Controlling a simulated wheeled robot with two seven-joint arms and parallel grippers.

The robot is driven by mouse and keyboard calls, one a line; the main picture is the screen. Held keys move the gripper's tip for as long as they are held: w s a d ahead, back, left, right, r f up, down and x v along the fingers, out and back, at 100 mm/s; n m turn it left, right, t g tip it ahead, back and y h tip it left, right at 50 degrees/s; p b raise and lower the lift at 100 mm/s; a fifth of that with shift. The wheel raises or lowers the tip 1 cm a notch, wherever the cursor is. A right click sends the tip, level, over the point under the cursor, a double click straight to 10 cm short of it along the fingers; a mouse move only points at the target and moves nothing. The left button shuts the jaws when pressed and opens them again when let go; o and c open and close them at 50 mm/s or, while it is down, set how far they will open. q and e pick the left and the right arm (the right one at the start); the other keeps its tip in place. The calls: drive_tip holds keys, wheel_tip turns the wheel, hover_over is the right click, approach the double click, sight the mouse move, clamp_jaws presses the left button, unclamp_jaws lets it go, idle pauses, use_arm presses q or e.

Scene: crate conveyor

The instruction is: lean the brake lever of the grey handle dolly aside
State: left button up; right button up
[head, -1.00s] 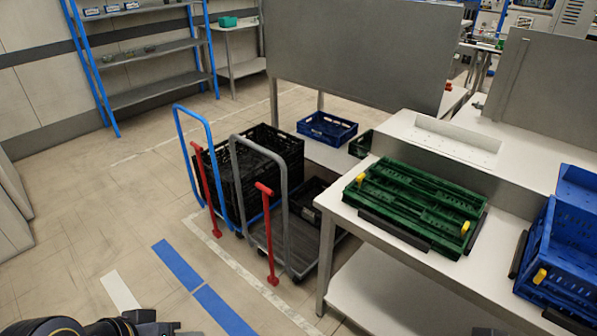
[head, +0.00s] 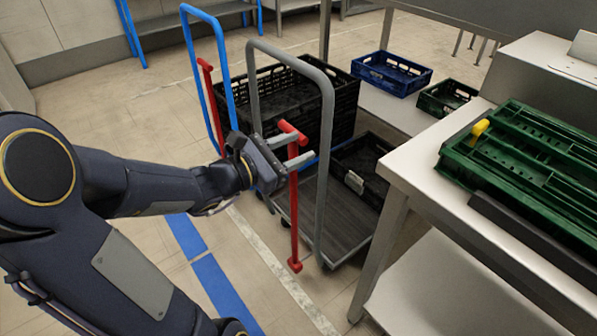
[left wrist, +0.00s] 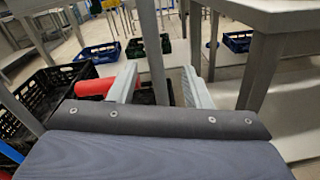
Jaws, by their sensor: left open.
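The grey handle dolly (head: 345,225) stands on the floor, with its grey tubular handle (head: 326,150) upright. Its red brake lever (head: 294,215) has a short crossbar at the top and looks close to upright. My left gripper (head: 299,150) is open at the lever's upper part, just below the crossbar. In the left wrist view, the red crossbar (left wrist: 93,88) lies beside the left finger, and a grey post shows beyond the gap between the fingers (left wrist: 160,85). I cannot tell whether the fingers touch the lever. My right gripper is not in view.
A blue handle dolly (head: 190,60) with its own red lever (head: 207,95) stands just left. Black crates (head: 340,95) sit behind the handles. A table with a green crate (head: 530,165) bounds the right side. Open floor lies at the left.

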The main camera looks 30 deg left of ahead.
sight(289, 145)
use_arm(q)
drive_tip(key=a+f+n+y, duration=0.1)
drive_tip(key=a+f, duration=0.1)
drive_tip(key=w+a+f+n+t+y+b, duration=0.1)
drive_tip(key=a+f+n, duration=0.1)
drive_tip(key=w+a+f+n+y+b, duration=0.1)
drive_tip(key=a+n, duration=0.1)
drive_tip(key=shift+w+f+t+y, duration=0.1)
drive_tip(key=shift+f+t+y, duration=0.2)
drive_tip(key=shift+f, duration=0.1)
drive_tip(key=shift+w, duration=0.3)
drive_tip(key=b+x, duration=0.2)
drive_tip(key=x, duration=0.5)
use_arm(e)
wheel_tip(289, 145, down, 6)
use_arm(q)
drive_tip(key=shift+r, duration=0.1)
clamp_jaws()
